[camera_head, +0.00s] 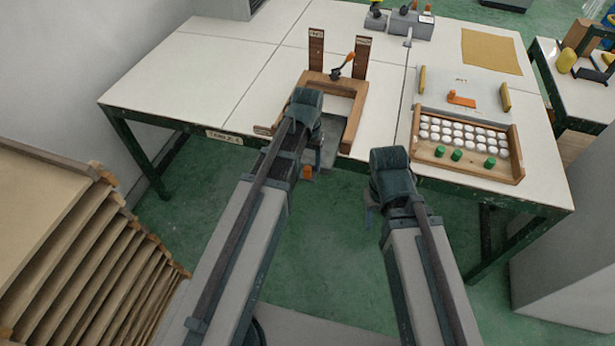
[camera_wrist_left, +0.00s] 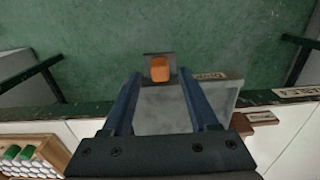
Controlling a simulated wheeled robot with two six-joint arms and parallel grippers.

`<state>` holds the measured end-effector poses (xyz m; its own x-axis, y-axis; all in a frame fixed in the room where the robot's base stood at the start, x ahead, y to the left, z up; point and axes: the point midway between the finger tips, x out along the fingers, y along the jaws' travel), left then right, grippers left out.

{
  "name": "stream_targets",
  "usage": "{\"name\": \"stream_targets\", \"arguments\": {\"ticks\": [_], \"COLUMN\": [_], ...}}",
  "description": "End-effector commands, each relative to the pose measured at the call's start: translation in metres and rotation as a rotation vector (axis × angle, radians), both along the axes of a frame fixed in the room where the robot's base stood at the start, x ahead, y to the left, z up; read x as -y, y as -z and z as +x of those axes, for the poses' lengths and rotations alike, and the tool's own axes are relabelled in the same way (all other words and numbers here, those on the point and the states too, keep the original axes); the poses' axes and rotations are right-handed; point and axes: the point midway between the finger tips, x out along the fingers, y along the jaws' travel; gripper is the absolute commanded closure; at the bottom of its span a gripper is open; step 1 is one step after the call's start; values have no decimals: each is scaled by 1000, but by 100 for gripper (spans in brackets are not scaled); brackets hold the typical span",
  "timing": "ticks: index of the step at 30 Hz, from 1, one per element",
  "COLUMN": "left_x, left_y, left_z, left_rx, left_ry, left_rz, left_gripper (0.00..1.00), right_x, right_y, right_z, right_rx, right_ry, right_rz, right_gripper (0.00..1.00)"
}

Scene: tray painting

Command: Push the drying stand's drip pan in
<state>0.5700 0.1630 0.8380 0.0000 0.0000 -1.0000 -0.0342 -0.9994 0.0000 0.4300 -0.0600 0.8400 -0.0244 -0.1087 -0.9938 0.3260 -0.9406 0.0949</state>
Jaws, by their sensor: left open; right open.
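The drying stand (camera_head: 358,88) is a wooden frame with two upright posts on the table. Its grey metal drip pan (camera_head: 333,128) sticks out past the table's front edge. The pan (camera_wrist_left: 165,108) also shows in the left wrist view, with an orange handle (camera_wrist_left: 160,69) at its outer end. The handle (camera_head: 307,172) shows in the head view too. My left gripper (camera_head: 312,160) is open over the pan's front, and its fingertips (camera_wrist_left: 160,76) lie on either side of the handle in the picture; I cannot tell contact. My right gripper (camera_head: 371,205) is open and empty in front of the table.
A wooden tray (camera_head: 470,170) with white pots and green pieces stands on the right of the table. An orange-handled tool (camera_head: 343,66) is at the stand. A shelved rack (camera_head: 90,245) is at the left. The floor before the table is clear.

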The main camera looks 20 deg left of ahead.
Motion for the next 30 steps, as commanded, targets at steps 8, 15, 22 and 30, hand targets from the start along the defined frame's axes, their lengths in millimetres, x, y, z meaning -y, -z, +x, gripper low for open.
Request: {"name": "stream_targets", "arguments": {"ticks": [8,15,22,30], "left_x": [0,0,0,0], "left_y": [32,31,31,31], "left_z": [0,0,0,0], "left_rx": [0,0,0,0], "left_ry": [0,0,0,0], "left_rz": [0,0,0,0], "left_gripper": [40,40,69,100], "right_x": [0,0,0,0], "right_y": [32,31,31,31], "right_z": [0,0,0,0], "right_rx": [0,0,0,0], "right_ry": [0,0,0,0], "right_rz": [0,0,0,0], "right_gripper": [50,50,50,50]}}
